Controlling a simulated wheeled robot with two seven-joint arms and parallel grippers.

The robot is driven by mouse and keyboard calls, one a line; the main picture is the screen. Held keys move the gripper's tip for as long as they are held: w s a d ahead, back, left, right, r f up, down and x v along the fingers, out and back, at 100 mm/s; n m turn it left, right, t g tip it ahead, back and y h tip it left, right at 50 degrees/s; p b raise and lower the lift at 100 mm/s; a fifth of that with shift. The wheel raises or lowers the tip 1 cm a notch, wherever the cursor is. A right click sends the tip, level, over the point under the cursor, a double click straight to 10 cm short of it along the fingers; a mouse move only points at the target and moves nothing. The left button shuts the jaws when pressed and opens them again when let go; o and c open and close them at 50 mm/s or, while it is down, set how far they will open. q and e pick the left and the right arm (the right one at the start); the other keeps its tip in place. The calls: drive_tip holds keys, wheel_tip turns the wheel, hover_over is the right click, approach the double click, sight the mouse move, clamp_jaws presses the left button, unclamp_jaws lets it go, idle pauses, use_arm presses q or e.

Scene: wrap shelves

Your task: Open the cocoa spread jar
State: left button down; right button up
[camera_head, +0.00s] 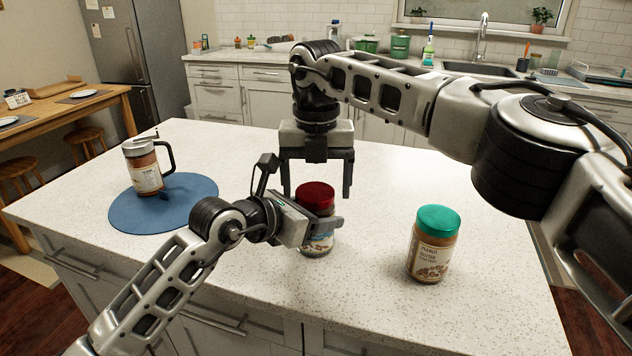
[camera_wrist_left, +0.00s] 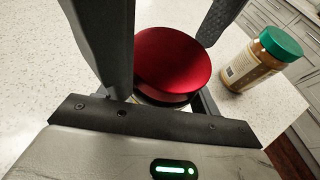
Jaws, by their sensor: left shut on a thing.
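The red-lidded jar, the likely cocoa spread jar (camera_head: 318,243), stands upright on the counter with its label mostly hidden. Its red lid (camera_head: 316,192) is on top and also shows in the left wrist view (camera_wrist_left: 172,58). My left gripper (camera_head: 318,222) is shut on the jar's body from the left, below the lid. My right gripper (camera_head: 317,191) points straight down over the jar. Its two fingers are spread wide, one on each side of the lid, with a gap showing on both sides.
A peanut butter jar with a green lid (camera_head: 434,245) stands to the right, apart from the arms. The counter (camera_head: 390,320) is otherwise clear.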

drive_tip(key=shift+a+r, duration=0.1)
drive_tip(key=shift+a, duration=0.1)
wheel_tip(320, 180, up, 4)
drive_tip(key=shift+r, duration=0.15)
drive_tip(key=shift+c, duration=0.2)
drive_tip(key=m, duration=0.1)
drive_tip(key=r+m, duration=0.1)
drive_tip(key=m, duration=0.3)
drive_tip(key=r+m, duration=0.1)
drive_tip(key=m, duration=0.1)
drive_tip(key=shift+r, duration=0.1)
drive_tip(key=m, duration=0.2)
drive_tip(key=r+m, duration=0.1)
drive_tip(key=m, duration=0.1)
drive_tip(key=shift+s+d+m, duration=0.1)
drive_tip(key=shift+d+m, duration=0.05)
drive_tip(key=shift+m, duration=0.45)
drive_tip(key=shift+f, duration=3.9)
